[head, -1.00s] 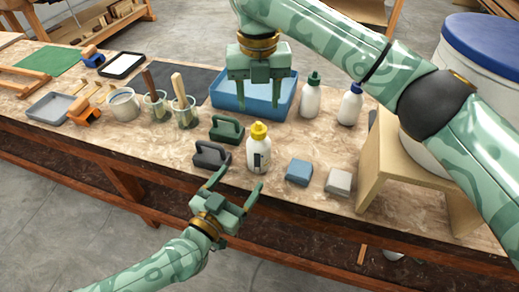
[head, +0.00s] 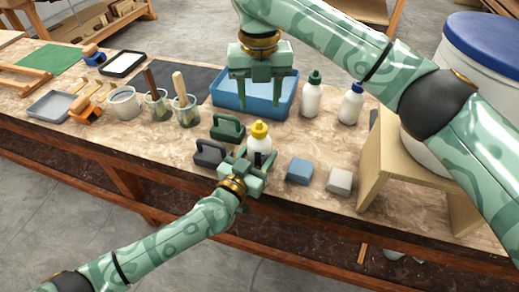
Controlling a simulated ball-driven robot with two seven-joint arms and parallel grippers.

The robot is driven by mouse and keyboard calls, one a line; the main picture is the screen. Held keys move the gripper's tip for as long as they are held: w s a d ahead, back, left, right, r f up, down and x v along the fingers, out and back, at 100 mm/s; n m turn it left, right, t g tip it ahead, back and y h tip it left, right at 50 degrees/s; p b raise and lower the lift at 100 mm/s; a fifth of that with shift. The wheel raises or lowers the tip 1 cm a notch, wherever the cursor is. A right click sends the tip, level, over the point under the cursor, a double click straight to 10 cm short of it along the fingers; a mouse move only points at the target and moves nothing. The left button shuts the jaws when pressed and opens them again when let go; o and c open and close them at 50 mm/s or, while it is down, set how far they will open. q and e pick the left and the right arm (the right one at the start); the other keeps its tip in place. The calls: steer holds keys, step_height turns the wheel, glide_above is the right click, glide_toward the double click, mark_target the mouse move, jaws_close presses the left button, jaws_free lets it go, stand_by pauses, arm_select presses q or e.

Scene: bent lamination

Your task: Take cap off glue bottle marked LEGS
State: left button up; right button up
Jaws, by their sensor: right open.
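A white bottle with a yellow cap (head: 260,130) stands upright near the front of the bench, its cap on. My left gripper (head: 256,155) is at this bottle from the front, its fingers beside the body below the cap; its palm hides the lower bottle and label. I cannot tell whether the fingers press on it. A green-capped white bottle (head: 311,97) and a blue-capped one (head: 351,104) stand farther back. No LEGS marking is readable on any bottle. My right gripper (head: 259,98) points down, open and empty, over the blue tray.
The blue tray (head: 226,106) lies behind. Green (head: 228,127) and dark grey (head: 209,153) handled blocks stand left of the yellow-capped bottle. Blue (head: 300,170) and grey (head: 340,180) blocks lie to its right. Brush pots (head: 186,113) stand left; a wooden stand (head: 378,165) is at right.

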mark_target(260, 121)
arm_select(q)
jaws_close()
arm_select(e)
steer(key=m, duration=3.1)
steer(key=shift+f, duration=0.15)
steer(key=shift+m, duration=0.3)
step_height(260, 121, down, 8)
steer(key=shift+r, duration=0.1)
